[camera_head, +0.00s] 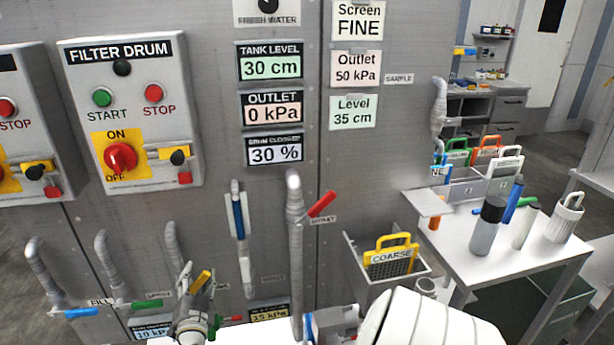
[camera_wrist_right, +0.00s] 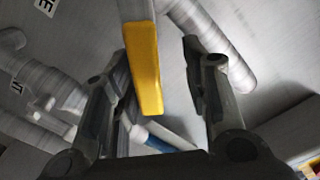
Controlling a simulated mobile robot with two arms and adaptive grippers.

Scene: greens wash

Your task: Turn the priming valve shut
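A yellow valve lever (camera_head: 201,281) shows low in the head view, partly hidden by my right gripper (camera_head: 196,292); its name label cannot be read. In the right wrist view the yellow lever (camera_wrist_right: 145,68) reaches down between the two fingers of my right gripper (camera_wrist_right: 162,75). The fingers are apart, with the lever nearer the left finger and a clear gap to the right one. I cannot tell whether the left finger touches it. My left gripper is not in view.
A blue lever (camera_head: 81,313), a green lever (camera_head: 146,305) and a red lever (camera_head: 321,204) sit on nearby pipes. A sight tube (camera_head: 239,215) stands behind. A filter drum box (camera_head: 130,110) hangs above. A white table (camera_head: 500,262) with bottles stands right.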

